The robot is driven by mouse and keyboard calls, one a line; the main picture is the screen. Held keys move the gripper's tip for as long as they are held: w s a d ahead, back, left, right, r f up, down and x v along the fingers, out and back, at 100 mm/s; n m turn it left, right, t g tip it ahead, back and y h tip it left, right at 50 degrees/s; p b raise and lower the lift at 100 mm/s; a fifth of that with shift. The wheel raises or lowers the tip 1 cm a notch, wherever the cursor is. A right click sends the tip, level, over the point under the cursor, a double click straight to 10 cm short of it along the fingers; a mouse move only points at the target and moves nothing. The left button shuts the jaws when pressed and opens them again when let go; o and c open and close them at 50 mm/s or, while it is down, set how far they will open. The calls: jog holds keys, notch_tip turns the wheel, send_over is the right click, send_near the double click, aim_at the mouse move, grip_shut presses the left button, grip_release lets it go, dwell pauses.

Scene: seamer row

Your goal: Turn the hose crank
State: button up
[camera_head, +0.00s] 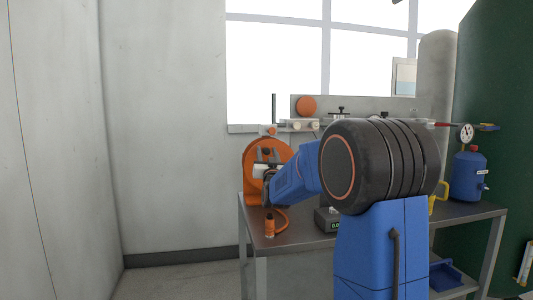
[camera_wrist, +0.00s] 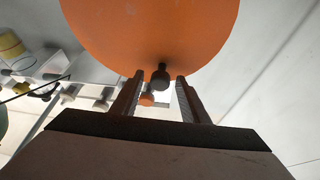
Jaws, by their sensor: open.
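The orange hose reel (camera_head: 253,158) stands at the left end of the bench, partly hidden by my arm. Its round orange face (camera_wrist: 150,25) fills the top of the wrist view. A dark crank knob (camera_wrist: 161,80) sticks out near the disc's lower edge. My gripper (camera_wrist: 160,76) is open, with one finger on each side of the knob in that view. Gaps show on both sides, and I see no contact. In the head view my gripper (camera_head: 268,164) is in front of the reel. An orange hose with a nozzle (camera_head: 269,226) hangs down onto the bench.
The metal bench (camera_head: 290,240) runs under the window. A blue tank (camera_head: 469,176) with a gauge (camera_head: 466,132) stands at the right. The floor to the left is clear.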

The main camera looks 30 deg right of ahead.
jog(key=shift+w+d+r, duration=0.15)
jog(key=shift+w, duration=0.15)
jog(key=shift+c, duration=0.6)
grip_shut()
jog(key=shift+d+m, duration=0.15)
jog(key=shift+m, duration=0.15)
